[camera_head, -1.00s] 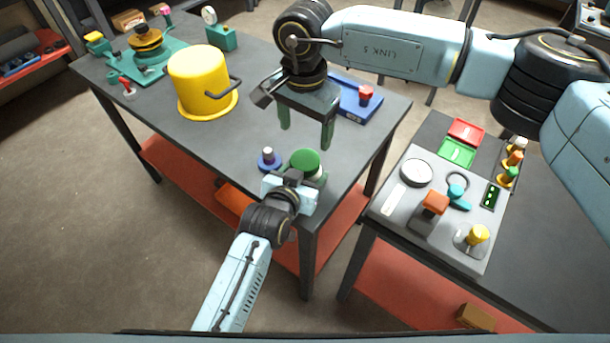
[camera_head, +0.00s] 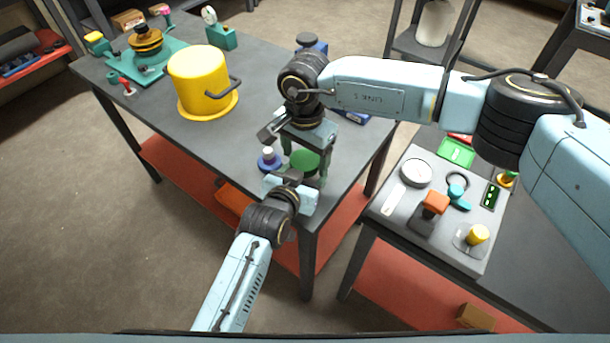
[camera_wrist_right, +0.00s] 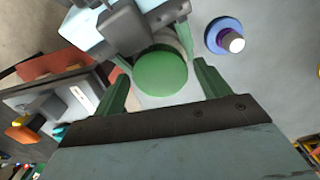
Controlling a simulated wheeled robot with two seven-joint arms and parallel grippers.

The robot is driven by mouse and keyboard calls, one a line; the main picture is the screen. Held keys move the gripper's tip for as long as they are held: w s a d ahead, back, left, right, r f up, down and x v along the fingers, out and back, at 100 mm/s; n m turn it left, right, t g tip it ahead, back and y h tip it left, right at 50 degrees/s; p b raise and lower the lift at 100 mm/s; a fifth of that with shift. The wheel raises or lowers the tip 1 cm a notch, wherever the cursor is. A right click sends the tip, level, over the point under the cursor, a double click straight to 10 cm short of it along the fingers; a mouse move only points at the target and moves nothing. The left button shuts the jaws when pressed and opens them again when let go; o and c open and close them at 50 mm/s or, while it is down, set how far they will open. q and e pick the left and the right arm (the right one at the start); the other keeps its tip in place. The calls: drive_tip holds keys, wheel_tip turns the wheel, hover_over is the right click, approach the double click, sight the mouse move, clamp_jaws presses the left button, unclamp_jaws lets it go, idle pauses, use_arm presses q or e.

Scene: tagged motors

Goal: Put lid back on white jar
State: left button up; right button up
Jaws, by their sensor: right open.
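A round green disc (camera_head: 305,161), which looks like the lid, is near the front edge of the dark table. It also shows in the right wrist view (camera_wrist_right: 160,72), with a pale, whitish body partly showing around it. I cannot tell whether the disc sits on the jar. My right gripper (camera_head: 304,156) points down, open, its green fingers on either side of the disc. I cannot see contact. My left gripper (camera_head: 292,187) is at the near side of the pale body, its fingers mostly hidden, so its grip is unclear.
A blue-purple base with a white knob (camera_head: 268,160) stands just left of the disc. A yellow pot (camera_head: 199,82) is farther back. A blue object (camera_head: 309,43) stands behind my right gripper. The side table (camera_head: 397,235) holds several small items.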

drive_tip(key=c, duration=1)
drive_tip(key=m, duration=0.6)
drive_tip(key=shift+m, duration=0.3)
drive_tip(key=o, duration=1.1)
drive_tip(key=shift+r, duration=2.25)
drive_tip(key=shift+c, duration=0.5)
